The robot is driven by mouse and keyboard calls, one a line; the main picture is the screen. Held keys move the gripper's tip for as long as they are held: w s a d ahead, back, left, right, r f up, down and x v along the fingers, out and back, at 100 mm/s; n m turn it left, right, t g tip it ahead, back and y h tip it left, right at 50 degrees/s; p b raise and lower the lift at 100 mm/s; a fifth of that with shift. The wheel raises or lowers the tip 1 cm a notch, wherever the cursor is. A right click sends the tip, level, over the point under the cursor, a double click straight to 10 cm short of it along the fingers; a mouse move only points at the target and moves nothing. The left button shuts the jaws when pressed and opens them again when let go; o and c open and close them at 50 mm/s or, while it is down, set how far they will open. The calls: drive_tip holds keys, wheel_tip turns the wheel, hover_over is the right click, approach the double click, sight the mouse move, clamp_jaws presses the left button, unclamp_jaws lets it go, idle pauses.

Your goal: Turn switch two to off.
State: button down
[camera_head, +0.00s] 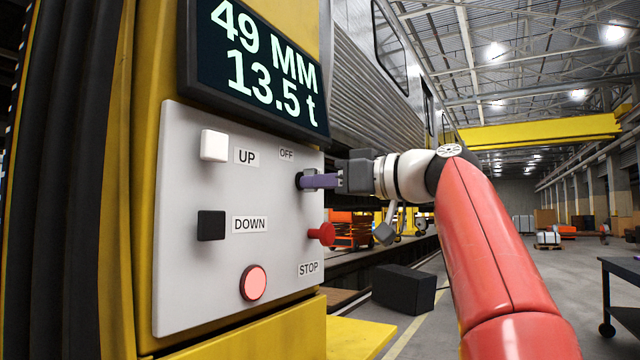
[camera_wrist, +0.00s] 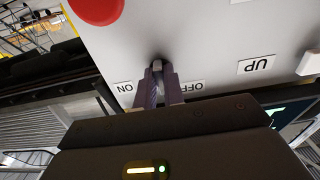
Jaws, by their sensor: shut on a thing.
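A grey control panel (camera_head: 180,270) on a yellow lifting column carries a small switch at its upper right. The switch lever (camera_wrist: 158,67) shows between my fingers in the wrist view, with the ON label (camera_wrist: 124,87) on one side and the OFF label (camera_wrist: 193,87) on the other. The OFF label also shows in the head view (camera_head: 287,154), above the switch. My gripper (camera_head: 304,181) reaches in from the right and is shut on the switch lever. The ON label is hidden in the head view. The lever's exact position is hard to tell.
The panel also bears a white UP button (camera_head: 214,146), a black DOWN button (camera_head: 211,225), a lit red button (camera_head: 253,283) and a red STOP knob (camera_head: 322,234). A display (camera_head: 255,65) above reads 49 MM, 13.5 t. A railcar (camera_head: 370,80) stands behind.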

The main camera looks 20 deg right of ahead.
drive_tip(key=c, duration=1.5)
unclamp_jaws()
drive_tip(key=shift+s+d, duration=0.1)
drive_tip(key=v, duration=0.7)
drive_tip(key=shift+s+d+b, duration=0.25)
drive_tip(key=shift+b, duration=0.15)
